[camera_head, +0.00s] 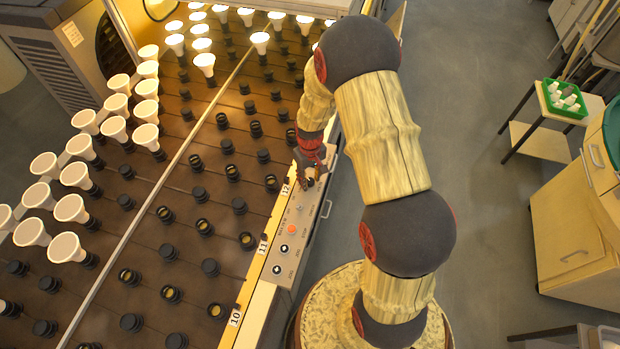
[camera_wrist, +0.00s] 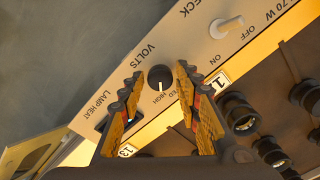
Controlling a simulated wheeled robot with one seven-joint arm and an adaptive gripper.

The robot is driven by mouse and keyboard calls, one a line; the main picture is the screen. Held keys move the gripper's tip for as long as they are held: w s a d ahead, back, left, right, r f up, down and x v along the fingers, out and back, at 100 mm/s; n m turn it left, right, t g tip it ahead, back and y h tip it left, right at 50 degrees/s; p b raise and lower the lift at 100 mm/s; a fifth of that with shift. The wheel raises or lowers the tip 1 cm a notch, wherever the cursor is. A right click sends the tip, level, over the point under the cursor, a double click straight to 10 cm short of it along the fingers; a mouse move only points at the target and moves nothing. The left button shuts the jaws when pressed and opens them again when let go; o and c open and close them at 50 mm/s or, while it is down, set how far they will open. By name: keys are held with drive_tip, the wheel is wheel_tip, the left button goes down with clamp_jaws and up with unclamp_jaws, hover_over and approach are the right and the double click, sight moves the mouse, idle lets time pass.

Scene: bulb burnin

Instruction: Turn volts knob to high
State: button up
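The volts knob (camera_wrist: 160,77) is a small round black knob with a white pointer mark, on the pale panel under the word VOLTS. In the wrist view its mark points down in the picture, toward the printed HIGH. My gripper (camera_wrist: 160,73) is open, with one finger on each side of the knob and a visible gap to each. Whether the fingertips are down at the knob's height I cannot tell. In the head view my gripper (camera_head: 311,180) is over the far part of the control panel (camera_head: 306,222) and hides the knob there.
A white toggle switch (camera_wrist: 226,27) marked ON and OFF sits beside the knob. An orange button (camera_head: 292,229) and two black knobs (camera_head: 284,247) lie nearer on the panel. The rack (camera_head: 150,215) beside it holds sockets and bulbs.

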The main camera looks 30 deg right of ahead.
sight(310, 181)
drive_tip(key=shift+o, duration=0.9)
wheel_tip(310, 181, up, 12)
idle(0.4)
drive_tip(key=shift+s, duration=0.1)
drive_tip(key=s+a+r+t, duration=0.2)
drive_tip(key=s+a+r, duration=0.3)
drive_tip(key=s+r, duration=0.5)
drive_tip(key=s+a+r+t, duration=0.3)
drive_tip(key=s+a+r, duration=0.2)
drive_tip(key=s+r, duration=0.6)
drive_tip(key=shift+s+r+t, duration=0.15)
drive_tip(key=shift+r+t, duration=0.15)
drive_tip(key=shift+r, duration=2.95)
